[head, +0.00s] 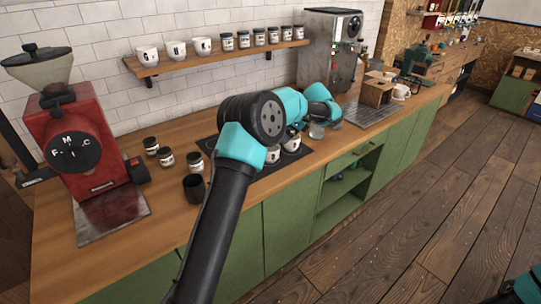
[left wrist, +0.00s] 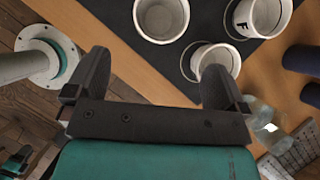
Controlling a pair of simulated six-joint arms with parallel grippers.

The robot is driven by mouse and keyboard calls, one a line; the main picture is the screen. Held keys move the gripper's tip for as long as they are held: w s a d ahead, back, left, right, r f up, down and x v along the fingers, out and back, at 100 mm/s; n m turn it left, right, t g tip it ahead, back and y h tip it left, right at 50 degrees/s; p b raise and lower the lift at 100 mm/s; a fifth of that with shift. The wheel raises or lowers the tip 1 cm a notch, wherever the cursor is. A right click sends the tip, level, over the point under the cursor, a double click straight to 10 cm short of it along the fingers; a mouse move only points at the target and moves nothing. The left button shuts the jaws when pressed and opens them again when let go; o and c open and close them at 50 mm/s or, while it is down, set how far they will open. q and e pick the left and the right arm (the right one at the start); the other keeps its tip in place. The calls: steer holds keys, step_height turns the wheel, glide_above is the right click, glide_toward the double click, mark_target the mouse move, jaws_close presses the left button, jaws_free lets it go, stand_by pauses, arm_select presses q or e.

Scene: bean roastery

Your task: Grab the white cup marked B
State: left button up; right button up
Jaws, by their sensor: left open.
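Three white cups stand on a dark mat below my left arm. In the left wrist view one cup (left wrist: 161,34) is at the top centre, one (left wrist: 188,62) is beside my right-hand finger, and one marked F (left wrist: 272,27) is at the upper right. In the head view two cups show, one (head: 272,157) at the front and one (head: 292,145) behind it. I cannot read a B on any of them. My left gripper (left wrist: 155,78) is open with nothing between its fingers; I cannot tell if it touches the near cup. My right gripper is not in view.
A shelf (head: 225,58) holds several white cups and dark jars. A red grinder (head: 80,140) stands at the left, with jars and a black cup (head: 194,188) near it. A coffee machine (head: 330,50) is behind. A clear glass (head: 317,131) stands right of the mat.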

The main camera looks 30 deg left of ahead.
arm_select(q)
steer(key=x, duration=0.7)
steer(key=shift+a+f, duration=0.15)
steer(key=shift+f, duration=0.15)
steer(key=shift+x, duration=2.6)
steer(key=shift+a, duration=0.1)
steer(key=shift+r, duration=0.1)
steer(key=c, duration=0.9)
